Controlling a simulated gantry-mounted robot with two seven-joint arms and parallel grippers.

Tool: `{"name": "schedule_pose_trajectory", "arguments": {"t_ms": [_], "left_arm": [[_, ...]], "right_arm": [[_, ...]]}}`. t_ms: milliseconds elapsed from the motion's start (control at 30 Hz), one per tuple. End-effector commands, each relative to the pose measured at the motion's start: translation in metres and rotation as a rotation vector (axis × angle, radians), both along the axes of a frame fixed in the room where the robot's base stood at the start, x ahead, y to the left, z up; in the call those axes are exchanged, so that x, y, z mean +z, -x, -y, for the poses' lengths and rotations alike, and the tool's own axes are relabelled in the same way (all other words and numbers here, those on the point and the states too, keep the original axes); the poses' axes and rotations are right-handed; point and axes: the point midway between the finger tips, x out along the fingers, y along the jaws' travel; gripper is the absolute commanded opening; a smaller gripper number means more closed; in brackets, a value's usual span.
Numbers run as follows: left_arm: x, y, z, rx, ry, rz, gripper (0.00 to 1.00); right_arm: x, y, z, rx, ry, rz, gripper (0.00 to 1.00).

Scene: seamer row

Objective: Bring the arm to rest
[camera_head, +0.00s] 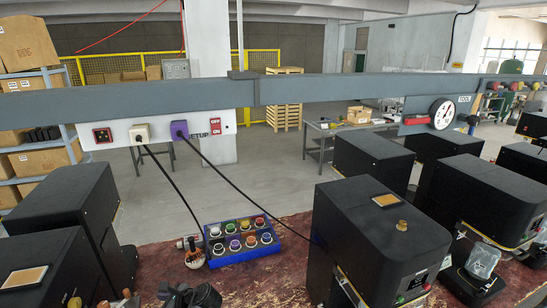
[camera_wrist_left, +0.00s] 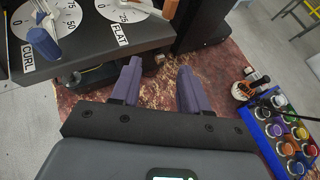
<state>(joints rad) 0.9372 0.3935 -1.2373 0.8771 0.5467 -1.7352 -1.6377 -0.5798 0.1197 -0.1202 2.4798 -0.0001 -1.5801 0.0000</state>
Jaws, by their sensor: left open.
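My left gripper (camera_wrist_left: 158,68) shows in the left wrist view with its two purple-grey fingers apart. Nothing is between them but the reddish-brown worn bench top (camera_wrist_left: 222,65) beyond. In the wrist view a black machine with two white dials stands close ahead on the left, the dials labelled CURL (camera_wrist_left: 38,35) and FLAT (camera_wrist_left: 125,12). In the head view a dark shape (camera_head: 190,296) is cut off at the bottom edge, and I cannot tell what it is. My right gripper is in neither view.
A blue tray (camera_head: 243,258) of coloured round pieces lies on the bench, with a small white-and-orange item (camera_head: 193,254) beside it. Black machines (camera_head: 380,240) stand left and right. Two cables hang from plugs on a white SETUP panel (camera_head: 118,142) under the grey beam (camera_head: 345,88).

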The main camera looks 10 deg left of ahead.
Motion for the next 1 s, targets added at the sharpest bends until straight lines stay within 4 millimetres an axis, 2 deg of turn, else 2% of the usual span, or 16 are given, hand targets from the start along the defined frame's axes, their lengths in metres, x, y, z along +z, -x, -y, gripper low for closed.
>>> {"name": "schedule_pose_trajectory", "arguments": {"t_ms": [33,167,300,400,500,600,700,767,1000], "left_arm": [[-0.021,0.010,0.022,-0.020,0.050,0.002,0.45],[-0.072,0.043,0.087,-0.041,0.221,0.043,0.45],[-0.115,0.100,0.166,-0.002,0.472,0.114,0.45],[-0.127,0.144,0.215,0.084,0.664,0.185,0.45],[-0.125,0.186,0.247,0.214,0.834,0.264,0.45],[-0.112,0.224,0.263,0.376,0.978,0.355,0.45],[-0.093,0.258,0.264,0.560,1.087,0.459,0.45],[-0.080,0.276,0.258,0.672,1.133,0.524,0.45],[-0.032,0.334,0.215,1.028,1.197,0.768,0.45]], "right_arm": [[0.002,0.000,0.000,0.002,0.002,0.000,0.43],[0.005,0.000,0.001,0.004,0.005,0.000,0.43],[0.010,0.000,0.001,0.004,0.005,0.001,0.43],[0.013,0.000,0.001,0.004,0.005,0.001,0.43],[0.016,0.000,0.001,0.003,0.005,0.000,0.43],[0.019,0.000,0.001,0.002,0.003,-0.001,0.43],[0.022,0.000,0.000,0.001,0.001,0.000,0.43],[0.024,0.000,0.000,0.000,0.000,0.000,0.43],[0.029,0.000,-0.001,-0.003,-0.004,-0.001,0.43]]}}
